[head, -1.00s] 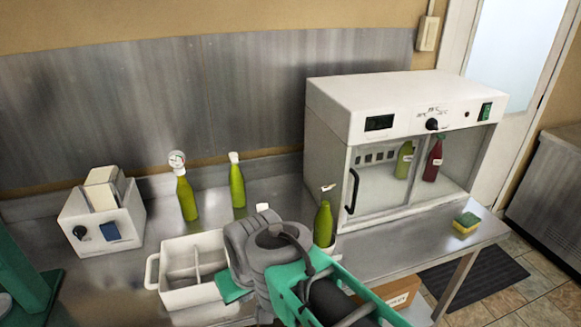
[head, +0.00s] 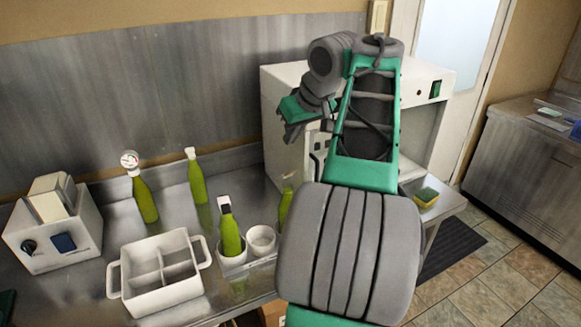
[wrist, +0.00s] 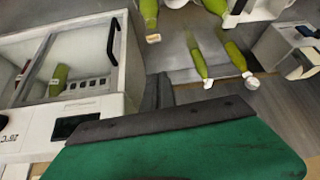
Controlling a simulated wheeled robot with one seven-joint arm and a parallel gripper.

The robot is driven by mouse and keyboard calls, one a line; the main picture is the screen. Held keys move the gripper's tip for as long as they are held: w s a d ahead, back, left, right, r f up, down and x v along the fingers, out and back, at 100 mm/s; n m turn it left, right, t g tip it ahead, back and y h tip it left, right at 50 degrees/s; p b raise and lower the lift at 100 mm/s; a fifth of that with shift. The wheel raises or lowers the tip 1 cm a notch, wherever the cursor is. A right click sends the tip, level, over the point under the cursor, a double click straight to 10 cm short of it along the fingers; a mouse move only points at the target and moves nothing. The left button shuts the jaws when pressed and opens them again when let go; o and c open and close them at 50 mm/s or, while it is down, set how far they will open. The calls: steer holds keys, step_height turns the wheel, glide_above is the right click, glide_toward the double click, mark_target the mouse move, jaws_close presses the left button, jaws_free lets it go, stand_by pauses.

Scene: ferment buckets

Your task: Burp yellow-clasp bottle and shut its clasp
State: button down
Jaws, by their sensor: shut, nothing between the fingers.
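Several green bottles stand on the steel bench, and I cannot make out a yellow clasp on any of them. One bottle (head: 230,237) stands upright in a white cup, with a dark and white piece at its top. A bottle with a round gauge (head: 146,200) and a white-topped bottle (head: 197,182) stand behind. My gripper (head: 289,130) is raised in front of the cabinet, above and apart from the bottles, shut and empty. The wrist view shows bottles (wrist: 197,58) at its top, seen inverted.
An empty white cup (head: 261,241) is beside the cupped bottle. The white glass-fronted cabinet (wrist: 120,60) has a bottle inside (wrist: 58,79). A sponge (head: 426,197) lies at the bench's right.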

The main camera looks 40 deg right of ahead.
steer(key=b+x, duration=0.1)
steer(key=x, duration=0.5)
steer(key=shift+a+f, duration=0.1)
steer(key=shift+s+a+f+b, duration=0.15)
steer(key=shift+s+f+b, duration=0.25)
steer(key=shift+s+f, duration=0.9)
steer(key=shift+f, duration=0.05)
steer(key=shift+a+f+b, duration=0.1)
steer(key=shift+f+b, duration=0.05)
steer(key=shift+b, duration=0.2)
